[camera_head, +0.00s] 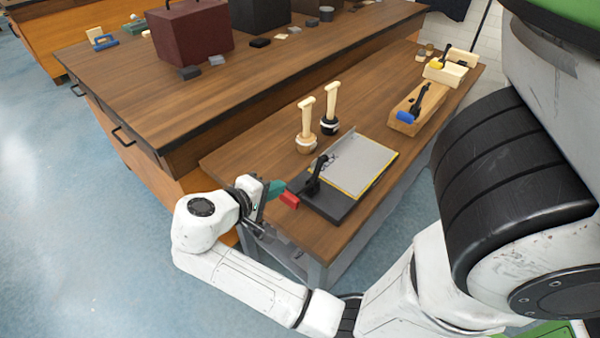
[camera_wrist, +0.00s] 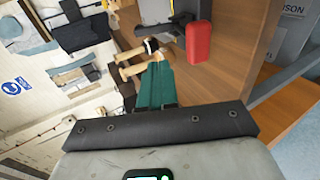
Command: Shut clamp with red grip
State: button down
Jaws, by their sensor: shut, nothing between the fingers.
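The red grip (camera_head: 289,199) is on a black toggle clamp (camera_head: 316,178) at the left end of a dark base plate (camera_head: 329,207). The grip sticks out to the left, past the plate, at the workbench's near edge. A grey sheet (camera_head: 358,163) lies on the plate. My gripper (camera_head: 273,189) has teal fingers, shut and empty, just left of the red grip in the head view. In the wrist view the fingers (camera_wrist: 156,80) point up the picture, and the red grip (camera_wrist: 199,42) is to their right. I cannot tell whether they touch.
Two wooden-handled tools (camera_head: 306,125) stand behind the plate. A wooden block (camera_head: 415,110) with a blue-gripped clamp (camera_head: 406,117) and another with a yellow grip (camera_head: 437,65) are farther right. A larger bench (camera_head: 200,100) stands behind. Floor at left is clear.

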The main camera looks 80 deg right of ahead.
jog(key=shift+m+g+h, duration=0.3)
jog(key=shift+g, duration=0.2)
jog(key=x, duration=0.4)
jog(key=p+x, duration=0.1)
jog(key=x, duration=0.3)
jog(key=r+p+x, duration=0.1)
jog(key=x, duration=0.4)
jog(key=shift+w+d, duration=0.1)
jog(key=shift+d, duration=0.2)
jog(key=shift+w+r, duration=0.1)
